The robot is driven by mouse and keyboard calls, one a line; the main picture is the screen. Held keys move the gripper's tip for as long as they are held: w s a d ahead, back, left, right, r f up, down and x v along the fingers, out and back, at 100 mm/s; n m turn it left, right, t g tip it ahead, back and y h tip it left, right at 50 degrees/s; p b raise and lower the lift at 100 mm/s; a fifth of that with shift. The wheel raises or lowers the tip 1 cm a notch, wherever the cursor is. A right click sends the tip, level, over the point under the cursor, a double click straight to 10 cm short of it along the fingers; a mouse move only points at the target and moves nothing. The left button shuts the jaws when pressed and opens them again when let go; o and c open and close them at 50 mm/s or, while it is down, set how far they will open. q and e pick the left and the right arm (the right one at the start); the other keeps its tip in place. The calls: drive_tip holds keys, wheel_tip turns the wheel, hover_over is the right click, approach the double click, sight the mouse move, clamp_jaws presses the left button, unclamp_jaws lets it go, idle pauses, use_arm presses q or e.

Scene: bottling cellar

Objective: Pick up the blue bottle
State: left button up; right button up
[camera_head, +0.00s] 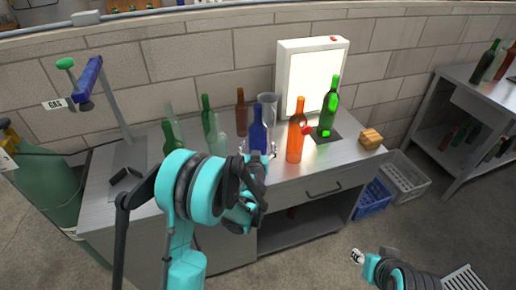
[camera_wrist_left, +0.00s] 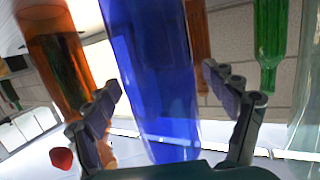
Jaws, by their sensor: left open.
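The blue bottle (camera_head: 258,134) stands upright on the metal workbench (camera_head: 285,185), among other bottles. My left gripper (camera_head: 258,151) is at the bottle, with one finger on each side of it. In the left wrist view the blue bottle (camera_wrist_left: 152,65) fills the middle, between the two spread fingers of the open left gripper (camera_wrist_left: 160,80). A gap shows on the right finger's side; contact on the left side cannot be told. The bottle's lower part is partly hidden by my arm in the head view. My right gripper (camera_head: 357,256) is low at the bottom right, away from the bench, its jaws unclear.
An orange bottle (camera_head: 296,138) stands close to the right, with a red object (camera_head: 308,129) beside it. A clear glass vessel (camera_head: 269,108), brown bottle (camera_head: 241,113) and green bottles (camera_head: 328,106) stand nearby. A lit panel (camera_head: 312,75) is behind. A wooden block (camera_head: 371,139) sits at the right edge.

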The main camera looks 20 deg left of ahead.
sight(258, 127)
use_arm(q)
drive_tip(key=c, duration=1.7)
wheel_tip(258, 127, up, 10)
drive_tip(key=p, duration=0.4)
